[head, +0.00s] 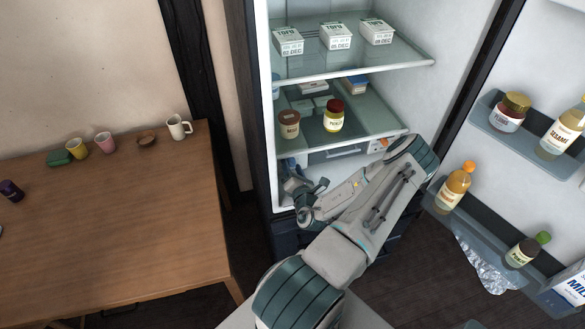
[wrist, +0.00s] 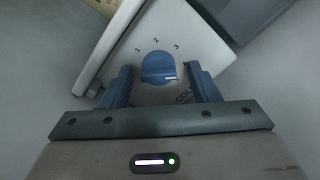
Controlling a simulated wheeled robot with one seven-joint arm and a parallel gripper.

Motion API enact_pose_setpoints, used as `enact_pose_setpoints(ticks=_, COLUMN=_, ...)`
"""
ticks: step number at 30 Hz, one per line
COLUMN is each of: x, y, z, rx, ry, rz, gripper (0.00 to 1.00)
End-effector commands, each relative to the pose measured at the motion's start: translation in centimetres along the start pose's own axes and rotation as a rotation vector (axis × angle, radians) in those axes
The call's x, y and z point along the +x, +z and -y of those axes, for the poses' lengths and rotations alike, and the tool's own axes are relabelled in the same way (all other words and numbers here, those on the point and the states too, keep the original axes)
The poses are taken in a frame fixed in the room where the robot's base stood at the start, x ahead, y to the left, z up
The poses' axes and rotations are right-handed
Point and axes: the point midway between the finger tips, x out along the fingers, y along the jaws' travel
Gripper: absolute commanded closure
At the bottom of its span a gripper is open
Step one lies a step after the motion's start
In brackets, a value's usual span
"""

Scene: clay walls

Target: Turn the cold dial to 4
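The cold dial (wrist: 157,66) is a round blue knob on a pale plate (wrist: 205,50) in the wrist view. The numbers 1, 2 and 3 show around its upper side; a 4 is not visible. Part of the word "COLD" shows at lower right, partly covered by my right finger. A short white mark on the knob lies at its lower right, pointing roughly right, past the 3. My gripper (wrist: 159,74) is open, one finger on each side of the knob, with small gaps. In the head view my gripper (head: 306,196) is low inside the fridge; the dial is hidden there.
The fridge is open. Above my gripper are glass shelves with tofu packs (head: 336,36) and a red-lidded jar (head: 333,115). Door shelves with bottles (head: 454,187) stand right of my arm. A wooden table (head: 110,225) with cups is at left.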

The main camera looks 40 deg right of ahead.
Motion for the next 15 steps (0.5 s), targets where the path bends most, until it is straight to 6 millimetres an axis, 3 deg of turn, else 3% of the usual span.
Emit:
enact_pose_setpoints(ticks=8, x=-1.1, y=0.0, z=0.1, rx=0.0, ry=0.0, rz=0.001, gripper=0.45)
enact_pose_setpoints(ticks=15, x=-6.0, y=-0.1, z=0.2, rx=0.002, ry=-0.002, rz=0.0, gripper=0.45)
